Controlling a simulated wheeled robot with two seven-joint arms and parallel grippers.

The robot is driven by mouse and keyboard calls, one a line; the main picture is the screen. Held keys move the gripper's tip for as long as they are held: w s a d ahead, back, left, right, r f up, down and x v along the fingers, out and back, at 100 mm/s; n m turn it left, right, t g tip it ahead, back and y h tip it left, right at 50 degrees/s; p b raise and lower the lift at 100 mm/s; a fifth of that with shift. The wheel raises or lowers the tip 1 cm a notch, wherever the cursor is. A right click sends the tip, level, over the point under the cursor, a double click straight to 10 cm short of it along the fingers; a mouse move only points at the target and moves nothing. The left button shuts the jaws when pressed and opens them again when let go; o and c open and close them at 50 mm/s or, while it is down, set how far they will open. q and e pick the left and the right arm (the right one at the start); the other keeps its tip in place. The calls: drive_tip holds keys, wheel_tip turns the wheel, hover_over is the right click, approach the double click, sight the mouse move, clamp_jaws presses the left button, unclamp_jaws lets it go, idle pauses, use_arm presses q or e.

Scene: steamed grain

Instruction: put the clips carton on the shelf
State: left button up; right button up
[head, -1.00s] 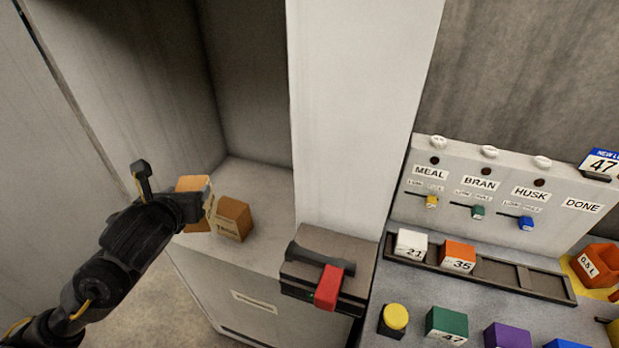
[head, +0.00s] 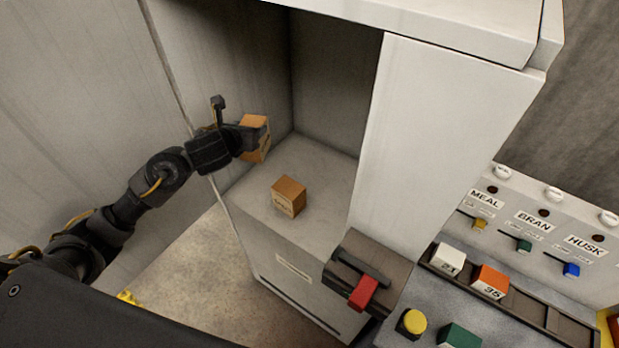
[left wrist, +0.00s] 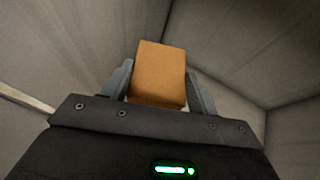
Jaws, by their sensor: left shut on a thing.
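An orange-brown carton (head: 256,137) is held by my left gripper (head: 247,139) at the left side of the open cabinet. The same carton fills the jaws in the left wrist view (left wrist: 158,74), with a finger against each side. I cannot read its label. A second brown carton (head: 288,197) with dark print stands on the pale cabinet shelf (head: 318,165), apart from the gripper. I cannot tell from the print which one is the clips carton. The held carton's underside is not clear. My right gripper is not in view.
A dark box with a red handle (head: 363,292) stands right of the shelf's front. A console holds a yellow button (head: 413,321), white block (head: 448,258), orange block (head: 490,281) and labelled sliders. The shelf behind the standing carton is clear.

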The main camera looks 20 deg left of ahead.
use_arm(q)
drive_tip(key=shift+d+f, duration=0.15)
drive_tip(key=shift+f, duration=0.05)
drive_tip(key=f+b, duration=0.2)
drive_tip(key=f, duration=0.1)
drive_tip(key=f+b, duration=0.1)
drive_tip(key=f, duration=0.1)
drive_tip(key=shift+d+f, duration=0.1)
drive_tip(key=shift+d, duration=0.15)
wheel_tip(320, 180, down, 12)
drive_tip(key=p, duration=0.1)
drive_tip(key=shift+a+f, duration=0.15)
drive_tip(key=shift+f, duration=0.05)
drive_tip(key=shift+f, duration=0.15)
drive_tip(key=o, duration=1.2)
drive_tip(key=shift+o, duration=0.3)
